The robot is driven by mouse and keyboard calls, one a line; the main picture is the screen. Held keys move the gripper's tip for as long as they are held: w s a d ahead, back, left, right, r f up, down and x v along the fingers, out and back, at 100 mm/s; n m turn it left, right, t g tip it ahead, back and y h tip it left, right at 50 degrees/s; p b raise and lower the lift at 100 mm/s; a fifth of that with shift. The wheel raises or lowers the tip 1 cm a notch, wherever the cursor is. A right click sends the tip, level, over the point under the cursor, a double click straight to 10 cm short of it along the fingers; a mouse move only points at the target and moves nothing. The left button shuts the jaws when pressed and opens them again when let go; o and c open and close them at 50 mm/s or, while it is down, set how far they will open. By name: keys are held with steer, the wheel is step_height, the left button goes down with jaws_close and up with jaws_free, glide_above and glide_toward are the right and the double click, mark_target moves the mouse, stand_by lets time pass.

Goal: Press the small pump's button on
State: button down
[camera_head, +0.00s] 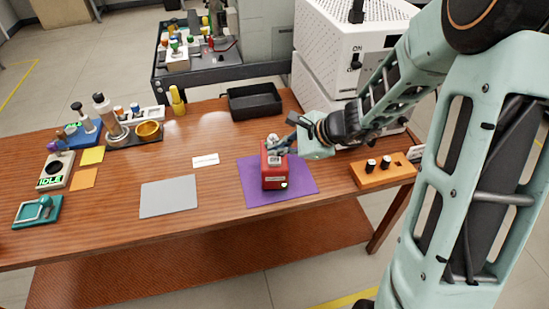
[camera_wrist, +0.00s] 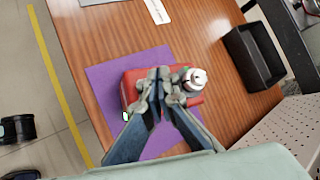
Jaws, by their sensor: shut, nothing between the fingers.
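The small pump (camera_head: 273,171) is a red box standing upright on a purple mat (camera_head: 305,182) near the table's front edge. A silvery fitting sits on its top, and a light round spot shows low on its front. In the wrist view the red pump (camera_wrist: 130,88) lies under the fingers, with the silvery fitting (camera_wrist: 197,80) just right of them. My gripper (camera_head: 274,148) is shut and empty, right over the pump's top. It also shows in the wrist view (camera_wrist: 160,76), covering the middle of the pump's top. I cannot tell whether the fingers touch it.
A black tray (camera_head: 254,101) lies behind the pump, and a white perforated machine (camera_head: 315,85) stands at the back right.

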mark_target(277, 161)
steer(key=shift+r+p, duration=1.55)
steer(key=shift+r, duration=0.8)
steer(key=shift+f, duration=0.1)
